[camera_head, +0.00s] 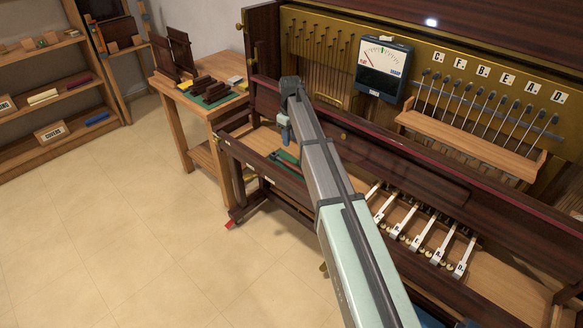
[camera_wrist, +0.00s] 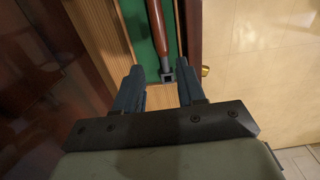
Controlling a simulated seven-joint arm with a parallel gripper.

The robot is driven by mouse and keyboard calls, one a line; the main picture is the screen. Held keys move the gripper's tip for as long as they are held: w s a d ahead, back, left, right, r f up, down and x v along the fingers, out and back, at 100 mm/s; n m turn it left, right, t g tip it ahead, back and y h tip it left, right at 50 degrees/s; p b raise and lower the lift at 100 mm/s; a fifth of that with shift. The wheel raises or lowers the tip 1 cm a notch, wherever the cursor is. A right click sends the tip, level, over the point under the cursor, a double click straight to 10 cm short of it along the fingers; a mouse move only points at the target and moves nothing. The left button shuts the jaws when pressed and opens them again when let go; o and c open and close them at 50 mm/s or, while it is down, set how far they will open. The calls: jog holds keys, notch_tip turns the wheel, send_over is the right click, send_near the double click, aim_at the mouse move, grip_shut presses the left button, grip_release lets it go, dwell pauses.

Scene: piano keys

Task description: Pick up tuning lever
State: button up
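The tuning lever (camera_wrist: 158,32) shows in the wrist view, with a reddish-brown handle and a dark metal head. It lies on a green lining (camera_wrist: 141,38) that also shows in the head view (camera_head: 286,156), at the left end of the piano's key area. My gripper (camera_wrist: 160,76) is open. In the wrist view the lever's head appears between the two fingertips, closer to the right one. I cannot tell the height gap between them. In the head view my gripper (camera_head: 285,135) points down above the green-lined spot, and the lever there is small and hard to make out.
Piano keys (camera_head: 425,235) lie right of my arm. A meter (camera_head: 385,68) and a wooden shelf (camera_head: 470,135) sit on the piano's upper part. A side table (camera_head: 190,100) with dark blocks stands at the left. A wooden edge (camera_wrist: 193,30) borders the green lining.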

send_over(291, 164)
notch_tip(291, 164, down, 8)
jog(key=shift+w+a+r, duration=0.1)
jog(key=shift+r, duration=0.05)
jog(key=shift+d+f, duration=0.2)
jog(key=shift+f, duration=2.45)
grip_shut()
